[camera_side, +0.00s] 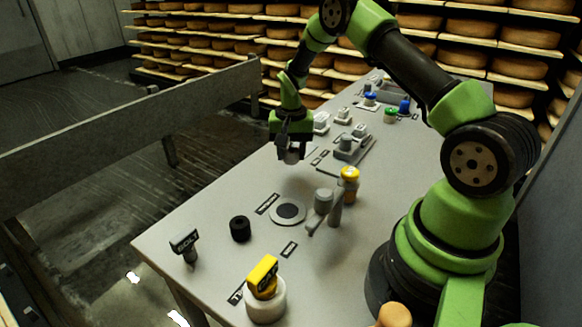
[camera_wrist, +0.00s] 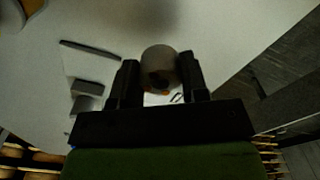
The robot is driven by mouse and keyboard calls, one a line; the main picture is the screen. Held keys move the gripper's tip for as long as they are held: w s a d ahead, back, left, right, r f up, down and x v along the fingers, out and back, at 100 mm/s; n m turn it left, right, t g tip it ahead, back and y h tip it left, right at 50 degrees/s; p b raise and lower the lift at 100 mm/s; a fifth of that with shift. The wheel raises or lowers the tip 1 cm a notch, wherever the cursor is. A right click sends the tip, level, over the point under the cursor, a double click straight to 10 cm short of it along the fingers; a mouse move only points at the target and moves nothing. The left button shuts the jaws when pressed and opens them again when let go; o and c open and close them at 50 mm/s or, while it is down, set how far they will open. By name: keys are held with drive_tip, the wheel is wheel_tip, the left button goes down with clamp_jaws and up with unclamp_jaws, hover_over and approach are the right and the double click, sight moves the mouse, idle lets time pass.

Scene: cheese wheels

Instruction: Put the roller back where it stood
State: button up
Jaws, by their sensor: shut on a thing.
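My gripper (camera_side: 290,150) is shut on a grey, rounded cylinder (camera_side: 291,156), which I take to be the roller. It hangs above the table, near the table's left edge in the side view. In the wrist view the cylinder (camera_wrist: 158,62) sits between the two black fingers (camera_wrist: 159,82), with some orange showing below it. The fingers hide part of it. The table (camera_side: 215,270) is pale grey with several small dark-edged labels. I cannot tell which label belongs to the roller.
A round pad with a dark centre (camera_side: 288,210), a black cylinder (camera_side: 240,228), a dark upright stamp (camera_side: 185,245) and a yellow-topped white jar (camera_side: 265,290) stand nearer the front. A grey tool (camera_side: 323,201) and yellow-capped bottle (camera_side: 349,183) stand right. A grey block (camera_side: 348,146) is behind.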

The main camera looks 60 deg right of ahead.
sight(291, 177)
drive_tip(key=shift+f, duration=2.15)
drive_tip(key=shift+f, duration=0.1)
drive_tip(key=o, duration=1)
